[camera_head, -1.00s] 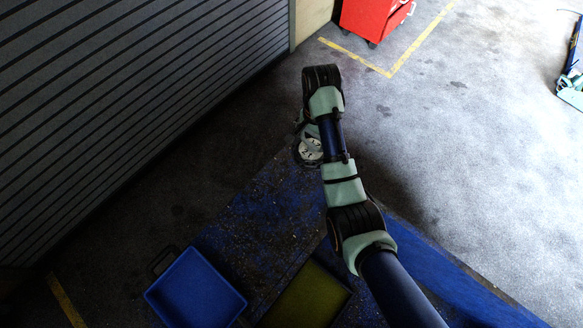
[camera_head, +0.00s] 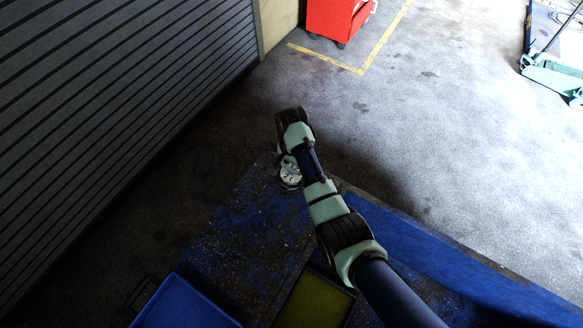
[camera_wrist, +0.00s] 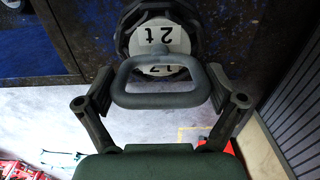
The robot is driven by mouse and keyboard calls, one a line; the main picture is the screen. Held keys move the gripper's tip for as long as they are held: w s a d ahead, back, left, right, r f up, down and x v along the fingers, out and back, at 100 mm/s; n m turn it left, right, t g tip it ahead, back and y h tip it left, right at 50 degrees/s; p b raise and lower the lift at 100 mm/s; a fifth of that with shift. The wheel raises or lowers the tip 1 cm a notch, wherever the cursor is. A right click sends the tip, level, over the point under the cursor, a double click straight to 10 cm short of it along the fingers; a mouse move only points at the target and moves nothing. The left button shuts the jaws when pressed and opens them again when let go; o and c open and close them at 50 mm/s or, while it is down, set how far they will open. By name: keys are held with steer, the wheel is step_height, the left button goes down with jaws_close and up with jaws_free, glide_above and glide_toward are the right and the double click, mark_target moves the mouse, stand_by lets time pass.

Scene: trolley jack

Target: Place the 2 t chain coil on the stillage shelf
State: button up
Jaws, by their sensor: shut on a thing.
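The 2 t chain coil (camera_wrist: 160,36) is a dark coil with a white round label reading "2 t" and a grey loop handle (camera_wrist: 160,98). My gripper (camera_wrist: 160,92) is shut on this handle, one finger at each side. In the head view the coil's white face (camera_head: 289,177) shows beside my arm's far end, over the far corner of a worn blue surface (camera_head: 230,235). My fingers are hidden there by my arm. I cannot tell whether the coil hangs above the surface or touches it. I cannot clearly pick out the stillage shelf.
A blue tray (camera_head: 183,304) and an olive-bottomed tray (camera_head: 313,303) sit near the bottom. A grey shutter (camera_head: 110,90) stands at left. A red cabinet (camera_head: 336,17) is at the back, with a green trolley jack (camera_head: 553,77) at right. The floor between is open.

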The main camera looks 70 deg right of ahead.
steer(key=shift+f, duration=1.25)
steer(key=o, duration=1.5)
steer(key=shift+f, duration=0.2)
steer(key=shift+c, duration=0.2)
step_height(320, 180, up, 12)
steer(key=shift+r, duration=0.2)
